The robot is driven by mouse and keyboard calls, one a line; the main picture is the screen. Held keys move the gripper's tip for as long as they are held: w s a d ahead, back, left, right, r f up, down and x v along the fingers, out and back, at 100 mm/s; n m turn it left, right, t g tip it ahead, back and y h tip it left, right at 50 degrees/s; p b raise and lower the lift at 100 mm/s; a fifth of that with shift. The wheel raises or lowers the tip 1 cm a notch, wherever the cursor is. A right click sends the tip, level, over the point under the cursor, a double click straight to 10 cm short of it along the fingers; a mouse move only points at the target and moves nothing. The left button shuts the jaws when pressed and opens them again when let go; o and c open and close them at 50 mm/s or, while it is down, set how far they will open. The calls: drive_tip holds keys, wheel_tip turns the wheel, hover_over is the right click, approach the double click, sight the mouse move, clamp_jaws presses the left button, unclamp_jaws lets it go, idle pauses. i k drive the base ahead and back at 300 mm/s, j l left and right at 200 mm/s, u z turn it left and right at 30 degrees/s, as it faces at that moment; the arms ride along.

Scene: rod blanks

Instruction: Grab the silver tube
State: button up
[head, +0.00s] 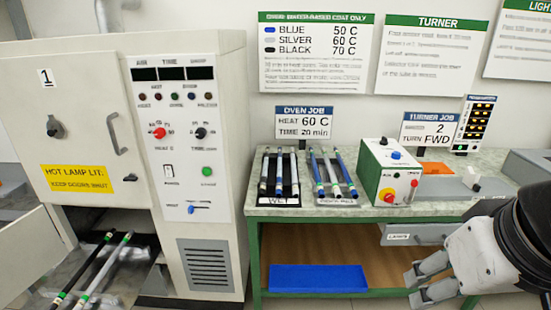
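Silver-looking tubes lie in more than one place. At lower left, a silver tube (101,271) lies beside a black tube (82,270), both with green bands. My gripper (413,289) is at the lower right, in front of the bench and apart from every tube. Its fingers are spread with nothing between them.
The oven cabinet (219,130) stands left of the green-framed bench (400,207). A green and white control box (390,168) sits right of the trays. A drawer (415,234) is under the bench top. A blue panel (318,278) lies on the lower shelf.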

sight(294, 174)
drive_tip(key=j+u, duration=0.15)
drive_tip(key=u, duration=0.25)
drive_tip(key=j+u, duration=0.15)
drive_tip(key=u, duration=0.2)
drive_tip(key=j+u, duration=0.1)
drive_tip(key=u, duration=0.3)
drive_tip(key=j+u, duration=0.15)
drive_tip(key=u, duration=0.2)
drive_tip(key=k, duration=0.8)
drive_tip(key=l+z, duration=0.1)
drive_tip(key=i+l+z, duration=0.3)
drive_tip(key=l, duration=0.15)
drive_tip(key=i+l+z, duration=0.15)
drive_tip(key=l+z, duration=0.15)
drive_tip(key=l, duration=0.15)
drive_tip(key=i+l+z, duration=0.3)
drive_tip(key=i+j+z, duration=0.3)
drive_tip(key=i+j, duration=0.85)
